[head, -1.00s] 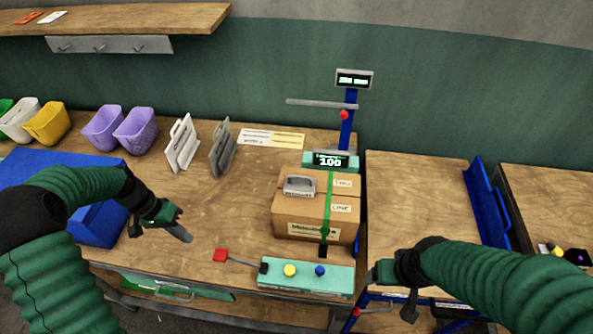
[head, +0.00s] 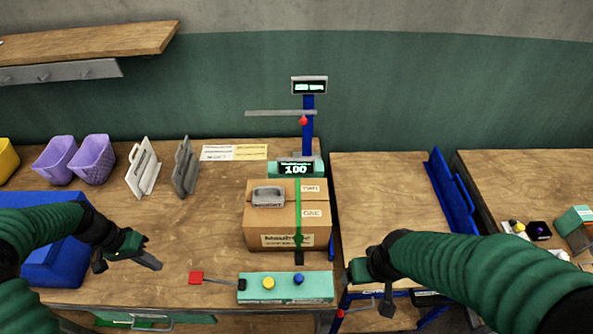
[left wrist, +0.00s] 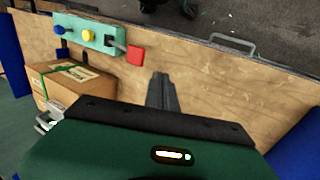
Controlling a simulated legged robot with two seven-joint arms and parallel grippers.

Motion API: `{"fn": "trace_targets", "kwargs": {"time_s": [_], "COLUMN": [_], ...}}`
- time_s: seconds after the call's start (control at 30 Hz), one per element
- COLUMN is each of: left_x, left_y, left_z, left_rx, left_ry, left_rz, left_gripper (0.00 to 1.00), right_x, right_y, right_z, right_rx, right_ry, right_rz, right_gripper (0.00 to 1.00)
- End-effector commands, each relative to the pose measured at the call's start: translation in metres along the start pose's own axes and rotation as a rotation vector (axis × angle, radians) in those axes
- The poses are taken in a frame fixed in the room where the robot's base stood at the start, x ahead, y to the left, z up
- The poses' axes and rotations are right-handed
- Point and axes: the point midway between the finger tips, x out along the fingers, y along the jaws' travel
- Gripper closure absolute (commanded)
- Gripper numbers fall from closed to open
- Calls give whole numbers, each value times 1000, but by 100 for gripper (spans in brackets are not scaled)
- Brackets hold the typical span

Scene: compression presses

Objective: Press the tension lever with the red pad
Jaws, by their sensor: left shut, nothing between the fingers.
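The tension lever's red pad (head: 196,278) sits at the left end of a thin rod near the table's front edge. The rod runs to a teal control box (head: 318,288) with a yellow and a blue button. In the left wrist view the red pad (left wrist: 136,55) lies beyond and left of the fingertips. My left gripper (head: 156,265) is shut and empty, left of the pad and apart from it; its shut fingers also show in the left wrist view (left wrist: 160,80). My right gripper (head: 358,272) is right of the control box; its fingers are not clear.
A strapped cardboard box (head: 262,222) with a grey-handled tool (head: 268,196) on top stands behind the control box. A blue bin (head: 58,270) is at the left. A blue post with a display (head: 309,86) rises behind the box. Bare wood lies around the pad.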

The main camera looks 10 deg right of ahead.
Motion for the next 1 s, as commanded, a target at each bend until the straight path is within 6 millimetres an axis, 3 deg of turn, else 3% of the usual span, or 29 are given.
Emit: {"fn": "trace_targets", "kwargs": {"time_s": [0.33,0.47,0.7,0.83,1.0], "left_x": [-1,-8,-35,-42,-44], "left_y": [5,34,104,120,122], "left_z": [-1,-3,-1,1,1], "left_rx": [3,15,11,4,-1], "left_ry": [-8,-46,-38,-13,-8], "left_rz": [-14,-107,-326,-370,-378], "left_gripper": [100,100,100,100,100], "right_x": [0,-1,-1,-1,-1], "right_y": [0,0,0,0,0], "right_z": [0,0,0,0,0], "right_rx": [0,0,0,0,0], "right_ry": [0,0,0,0,0], "right_rz": [0,0,0,0,0], "right_gripper": [20,20,20,20,20]}}
